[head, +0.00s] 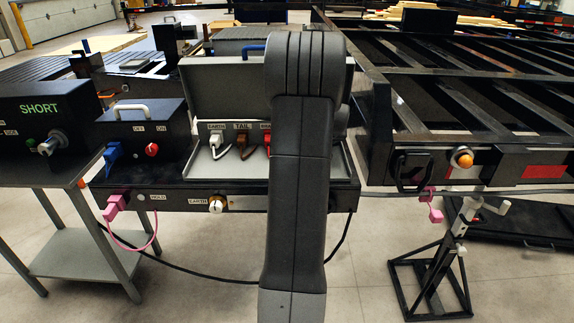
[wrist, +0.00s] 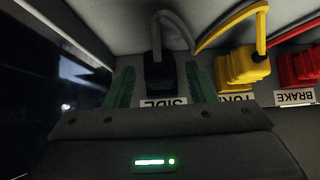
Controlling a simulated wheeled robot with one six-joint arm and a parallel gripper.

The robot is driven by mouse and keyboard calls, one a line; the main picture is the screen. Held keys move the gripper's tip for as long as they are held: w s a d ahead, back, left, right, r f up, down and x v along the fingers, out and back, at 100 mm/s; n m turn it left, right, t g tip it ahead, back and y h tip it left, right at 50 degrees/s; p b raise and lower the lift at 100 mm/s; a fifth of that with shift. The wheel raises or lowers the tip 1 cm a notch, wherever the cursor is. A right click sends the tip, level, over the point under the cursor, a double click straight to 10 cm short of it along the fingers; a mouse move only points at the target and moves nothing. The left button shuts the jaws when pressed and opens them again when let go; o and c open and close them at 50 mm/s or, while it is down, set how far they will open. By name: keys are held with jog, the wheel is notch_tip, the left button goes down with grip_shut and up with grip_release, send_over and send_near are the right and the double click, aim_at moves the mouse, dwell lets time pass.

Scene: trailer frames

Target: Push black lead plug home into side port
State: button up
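In the wrist view the black lead plug (wrist: 160,72) sits at the port above the SIDE label (wrist: 164,102), with a grey lead looping from its top. I cannot tell how deep it sits. My gripper (wrist: 159,67) has green fingers, one on each side of the plug. A narrow gap shows on both sides, so it is open around the plug and not visibly touching it. In the head view my arm hides the gripper, the black plug and the side port.
A yellow plug (wrist: 242,66) and a red plug (wrist: 301,66) stand right of the black one in the wrist view. In the head view the open grey case (head: 200,172) also holds a white plug (head: 215,141) and a brown plug (head: 243,145). Its raised lid (head: 222,88) stands behind.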

jog(key=p+v, duration=0.1)
jog(key=v, duration=1.3)
jog(key=shift+p, duration=0.35)
jog(key=shift+f, duration=0.1)
jog(key=b+x, duration=0.1)
jog(key=x, duration=1.2)
jog(key=shift+w+f+b, duration=0.25)
jog(key=shift+w+b, duration=0.05)
jog(key=shift+b, duration=0.05)
jog(key=shift+s, duration=0.1)
